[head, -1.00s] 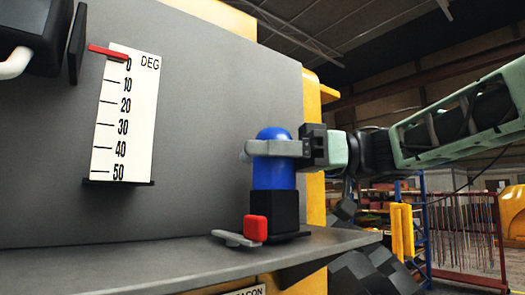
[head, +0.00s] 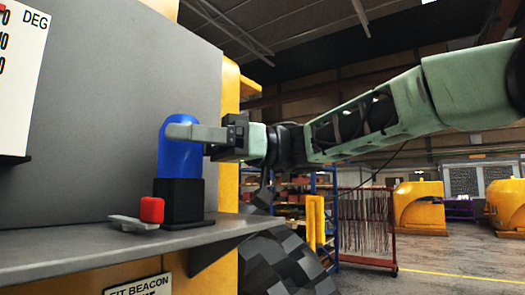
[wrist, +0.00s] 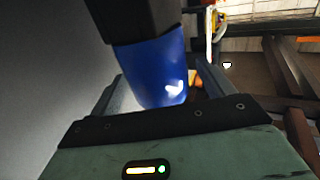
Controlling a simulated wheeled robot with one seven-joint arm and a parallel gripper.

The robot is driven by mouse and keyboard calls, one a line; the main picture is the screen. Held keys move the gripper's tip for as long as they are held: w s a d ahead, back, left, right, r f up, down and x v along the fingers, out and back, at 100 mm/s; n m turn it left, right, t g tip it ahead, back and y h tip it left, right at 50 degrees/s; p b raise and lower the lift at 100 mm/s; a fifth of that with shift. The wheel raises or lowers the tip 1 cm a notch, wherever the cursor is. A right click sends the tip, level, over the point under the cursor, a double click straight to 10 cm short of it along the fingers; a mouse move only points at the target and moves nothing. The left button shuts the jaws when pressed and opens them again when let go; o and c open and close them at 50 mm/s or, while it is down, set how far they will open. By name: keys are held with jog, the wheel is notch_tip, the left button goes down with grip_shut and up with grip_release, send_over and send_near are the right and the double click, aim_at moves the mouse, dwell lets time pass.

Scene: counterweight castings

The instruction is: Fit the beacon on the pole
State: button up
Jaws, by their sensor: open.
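The beacon (head: 181,160) is a blue dome standing upright on a black square base (head: 180,200) on the grey shelf. My gripper (head: 180,131) comes in level from the right, its near finger crossing in front of the upper dome. The far finger is hidden behind the dome in the head view. In the wrist view the dome (wrist: 150,72) sits between the two spread fingers, with the black base (wrist: 140,20) above it in the picture. I cannot tell whether a finger touches it. I cannot make out a pole.
A red block on a grey lever (head: 151,210) sits at the base's front left. A grey panel (head: 120,90) rises behind the shelf (head: 90,255), with a partly cut-off degree scale (head: 20,80). A label (head: 140,287) below reads "FIT BEACON". Racks stand at the right.

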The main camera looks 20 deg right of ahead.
jog(key=w+d+b, duration=0.2)
jog(key=d+b, duration=0.2)
jog(key=d, duration=1.1)
jog(key=shift+d, duration=0.2)
